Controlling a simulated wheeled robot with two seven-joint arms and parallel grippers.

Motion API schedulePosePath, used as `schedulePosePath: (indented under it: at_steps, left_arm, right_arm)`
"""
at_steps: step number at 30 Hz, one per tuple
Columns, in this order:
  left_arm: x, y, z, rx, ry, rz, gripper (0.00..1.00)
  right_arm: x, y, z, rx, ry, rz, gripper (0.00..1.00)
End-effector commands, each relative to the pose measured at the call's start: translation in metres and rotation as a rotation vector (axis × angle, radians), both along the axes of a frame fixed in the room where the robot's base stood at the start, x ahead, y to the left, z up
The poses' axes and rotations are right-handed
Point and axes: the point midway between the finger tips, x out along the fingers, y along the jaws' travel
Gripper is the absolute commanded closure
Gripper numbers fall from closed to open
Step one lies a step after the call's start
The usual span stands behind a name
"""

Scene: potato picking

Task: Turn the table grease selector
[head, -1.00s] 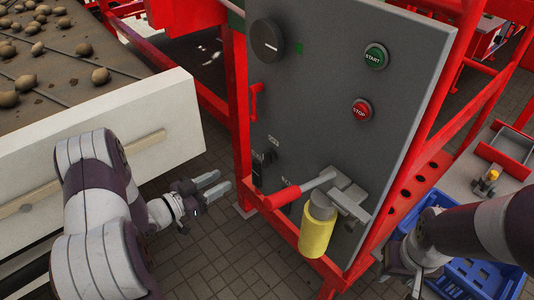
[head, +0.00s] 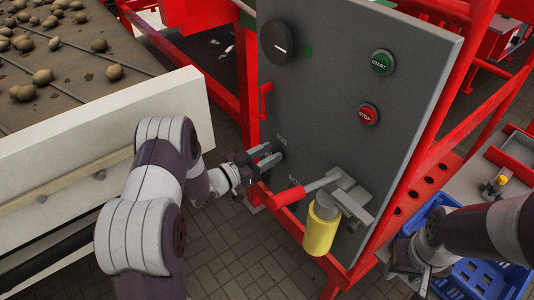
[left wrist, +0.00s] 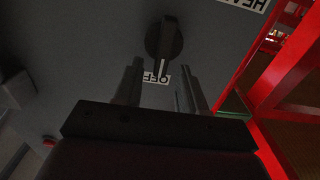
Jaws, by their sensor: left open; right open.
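The selector is a small dark knob with a raised bar, low on the left of the grey control panel (head: 335,100). In the left wrist view the selector (left wrist: 164,40) lies just beyond my fingertips, above an OFF label (left wrist: 155,78). My left gripper (head: 268,155) is open with its fingers pointing at the knob. In the head view the fingers mostly hide the knob. In the left wrist view the left gripper's fingers (left wrist: 163,80) stand apart with nothing held. My right gripper (head: 424,268) is open at the lower right, over a blue crate, away from the panel.
A large dark dial (head: 276,43), a green START button (head: 382,62) and a red STOP button (head: 368,114) are on the panel. A red-handled lever (head: 288,197) and yellow cylinder (head: 320,232) stick out right of my left gripper. The blue crate (head: 482,277) stands lower right.

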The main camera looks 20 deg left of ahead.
Motion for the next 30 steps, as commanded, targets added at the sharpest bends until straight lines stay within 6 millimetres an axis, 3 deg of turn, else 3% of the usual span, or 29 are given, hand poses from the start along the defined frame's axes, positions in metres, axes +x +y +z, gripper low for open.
schedulePosePath:
  at_steps: [2, 6, 19, 30]
  left_arm:
    - [-0.0002, 0.0001, -0.0001, 0.000, 0.000, 0.000, 0.60]
    - [-0.0002, 0.0002, 0.0000, 0.000, 0.000, 0.000, 1.00]
    - [0.0003, 0.0014, -0.0001, -0.043, 0.035, 0.000, 1.00]
    - [0.0051, 0.0075, -0.0007, -0.265, 0.208, 0.001, 1.00]
  right_arm:
    - [0.0000, 0.0000, -0.0001, 0.000, 0.000, 0.000, 0.57]
    - [0.0000, 0.0000, -0.0001, 0.000, 0.000, 0.000, 0.57]
    - [0.0000, 0.0000, 0.0018, 0.000, 0.000, 0.000, 0.57]
    - [0.0000, 0.0000, 0.0092, 0.000, 0.000, 0.000, 0.57]
